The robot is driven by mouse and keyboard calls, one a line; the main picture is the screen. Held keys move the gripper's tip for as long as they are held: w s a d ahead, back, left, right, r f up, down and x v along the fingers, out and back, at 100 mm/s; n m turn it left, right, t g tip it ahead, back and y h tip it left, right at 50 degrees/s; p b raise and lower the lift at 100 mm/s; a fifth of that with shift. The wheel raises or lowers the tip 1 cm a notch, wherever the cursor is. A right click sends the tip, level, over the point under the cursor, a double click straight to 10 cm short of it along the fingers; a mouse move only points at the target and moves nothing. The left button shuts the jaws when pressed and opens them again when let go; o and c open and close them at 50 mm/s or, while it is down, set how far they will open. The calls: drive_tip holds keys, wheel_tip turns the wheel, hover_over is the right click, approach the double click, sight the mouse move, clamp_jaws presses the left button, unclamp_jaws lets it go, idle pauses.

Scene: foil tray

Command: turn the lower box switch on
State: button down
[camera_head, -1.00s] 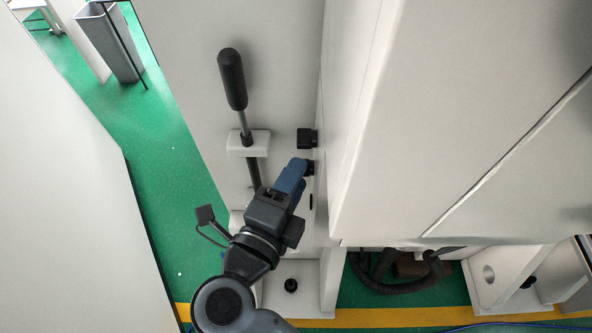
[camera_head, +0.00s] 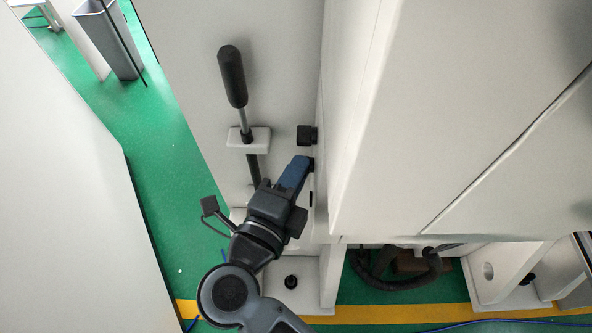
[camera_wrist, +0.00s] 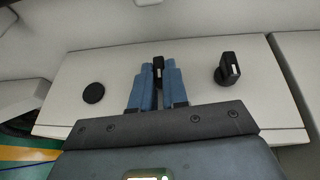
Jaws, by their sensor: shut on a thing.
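The box is a tall off-white cabinet with black knob switches on a narrow side panel. The upper switch (camera_head: 306,136) stands free above my gripper; a free knob with a pale mark also shows right of my fingers in the wrist view (camera_wrist: 228,69). My gripper (camera_head: 303,164) has its blue fingers shut on the lower switch (camera_wrist: 158,68). In the wrist view, the black knob with a small pale mark sits between the fingertips (camera_wrist: 158,76). In the head view, the fingers mostly hide this lower switch.
A lever with a black handle (camera_head: 232,77) rises left of my gripper through a white bracket (camera_head: 248,139). A round black part (camera_wrist: 93,93) lies left of my fingers in the wrist view. A white panel (camera_head: 70,200) stands at left, with green floor between.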

drive_tip(key=shift+f, duration=0.1)
drive_tip(key=shift+f+m+t+b, duration=0.25)
drive_tip(key=shift+t+b, duration=0.45)
drive_tip(key=shift+b, duration=0.5)
drive_tip(key=shift+r, duration=0.15)
drive_tip(key=c, duration=1.1)
unclamp_jaws()
drive_tip(key=shift+c, duration=0.2)
drive_tip(key=shift+s, duration=0.1)
drive_tip(key=b+v, duration=0.1)
drive_tip(key=v, duration=0.6)
drive_tip(key=shift+s+a, duration=0.25)
